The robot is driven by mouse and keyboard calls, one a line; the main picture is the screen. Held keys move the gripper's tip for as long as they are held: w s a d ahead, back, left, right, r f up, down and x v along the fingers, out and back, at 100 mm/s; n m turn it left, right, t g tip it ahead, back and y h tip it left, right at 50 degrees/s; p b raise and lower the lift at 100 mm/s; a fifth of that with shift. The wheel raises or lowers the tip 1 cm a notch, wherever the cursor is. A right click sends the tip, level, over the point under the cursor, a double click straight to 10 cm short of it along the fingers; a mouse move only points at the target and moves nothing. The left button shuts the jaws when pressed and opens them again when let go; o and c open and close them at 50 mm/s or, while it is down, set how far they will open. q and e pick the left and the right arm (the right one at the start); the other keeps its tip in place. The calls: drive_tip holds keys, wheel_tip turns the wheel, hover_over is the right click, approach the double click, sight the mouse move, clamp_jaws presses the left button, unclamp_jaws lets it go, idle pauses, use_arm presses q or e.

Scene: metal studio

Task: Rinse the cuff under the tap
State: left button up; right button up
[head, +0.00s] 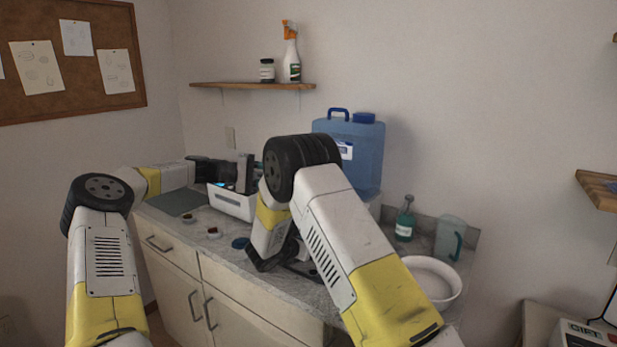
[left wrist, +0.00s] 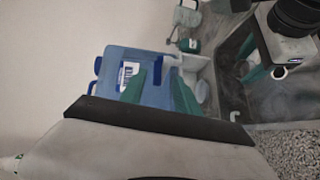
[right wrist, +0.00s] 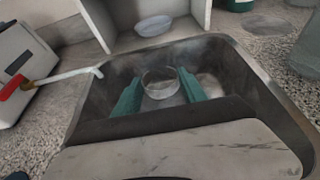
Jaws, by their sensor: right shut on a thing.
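The cuff (right wrist: 160,83) is a pale ring low in the dark metal sink (right wrist: 225,60), in the right wrist view. My right gripper (right wrist: 160,92) is shut on it, with a green finger on each side. The left wrist view also shows the cuff (left wrist: 281,71) at the right gripper, over the sink. The tap (right wrist: 75,75) has a pale spout and a red-orange part, and reaches in from the left of the sink; its tip is left of the cuff. My left gripper (left wrist: 160,85) is open and empty, its green fingers apart. In the head view my right arm hides most of the sink.
A blue water jug (head: 360,150) stands behind the sink. A white box-like device (head: 232,203) is left of it. A green bottle (head: 405,220), a jug with a green handle (head: 448,238) and a white bowl (head: 430,278) stand to the right. Small dishes (head: 213,233) lie on the counter.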

use_arm(q)
drive_tip(key=shift+n+t+h, duration=0.5)
drive_tip(key=shift+n+h, duration=0.1)
drive_tip(key=shift+h, duration=0.1)
drive_tip(key=w+d, duration=0.1)
drive_tip(key=d, duration=0.2)
drive_tip(key=w+d, duration=0.1)
drive_tip(key=d, duration=0.2)
drive_tip(key=w+d+f, duration=0.1)
drive_tip(key=d, duration=0.2)
drive_tip(key=shift+w+f, duration=0.1)
drive_tip(key=shift+w, duration=0.3)
clamp_jaws()
